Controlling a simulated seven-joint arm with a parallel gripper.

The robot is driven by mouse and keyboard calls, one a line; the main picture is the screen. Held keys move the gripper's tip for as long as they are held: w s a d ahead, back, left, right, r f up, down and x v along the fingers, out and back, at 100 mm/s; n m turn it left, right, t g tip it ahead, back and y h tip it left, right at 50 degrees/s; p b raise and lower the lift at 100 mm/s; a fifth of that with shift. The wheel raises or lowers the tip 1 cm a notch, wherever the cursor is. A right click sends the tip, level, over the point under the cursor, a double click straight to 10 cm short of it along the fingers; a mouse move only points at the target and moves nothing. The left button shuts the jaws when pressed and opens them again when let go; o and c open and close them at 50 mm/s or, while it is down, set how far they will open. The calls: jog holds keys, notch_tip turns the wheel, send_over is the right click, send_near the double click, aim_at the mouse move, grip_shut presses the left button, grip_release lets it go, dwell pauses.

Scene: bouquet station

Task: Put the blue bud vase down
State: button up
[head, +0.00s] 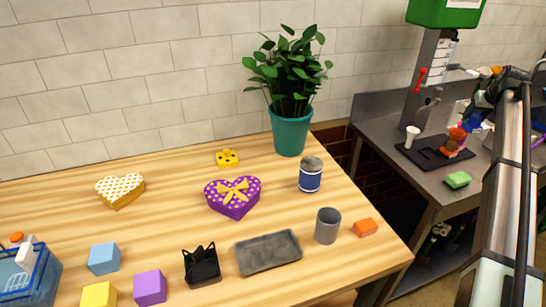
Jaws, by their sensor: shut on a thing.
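My gripper (486,98) is at the upper right, at the end of my arm, over the grey side counter. It is shut on a small blue shape (480,120), which looks like the blue bud vase. The vase is small and partly hidden by the gripper and arm, so its outline and tilt are unclear. I cannot tell whether its base touches the counter. Just left of it, a brown-orange item (457,138) stands on a black tray (428,152).
The wooden table (60,212) holds a potted plant (291,130), a blue-banded can (310,178), a grey cup (328,226), a grey tray (268,252) and heart-shaped boxes (233,198).

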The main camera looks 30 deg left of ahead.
jog(key=v, duration=0.2)
jog(key=shift+d+r, duration=0.1)
jog(key=shift+r, duration=0.2)
jog(key=s+a+r+n, duration=0.1)
jog(key=s+a+r, duration=0.6)
jog(key=s+a, duration=0.85)
jog(key=s+a+r+n+y, duration=0.1)
jog(key=s+a+r, duration=0.7)
jog(key=a, duration=1.4)
jog(key=s+a+r, duration=0.7)
jog(key=s+a, duration=0.5)
jog(key=a, duration=0.6)
jog(key=s+a+f+n+g+y, duration=0.15)
jog(key=s+a+f, duration=0.35)
jog(key=a, duration=0.8)
jog(key=s+a+f+n+y, duration=0.1)
jog(key=s+a+f+n, duration=0.25)
jog(key=a, duration=0.95)
jog(key=s+a+f+n+g+y, duration=0.1)
jog(key=s+a+f+n, duration=0.15)
jog(key=a+f, duration=0.5)
jog(key=s+a+f+n+g, duration=0.1)
jog(key=s+a+f, duration=0.3)
jog(key=f, duration=0.6)
jog(key=shift+n+g, duration=0.25)
jog(key=shift+s+a+f, duration=0.15)
jog(key=shift+f, duration=2.5)
jog(key=shift+s+a+f, duration=0.1)
jog(key=shift+a+f, duration=0.05)
jog(key=shift+f, duration=2.55)
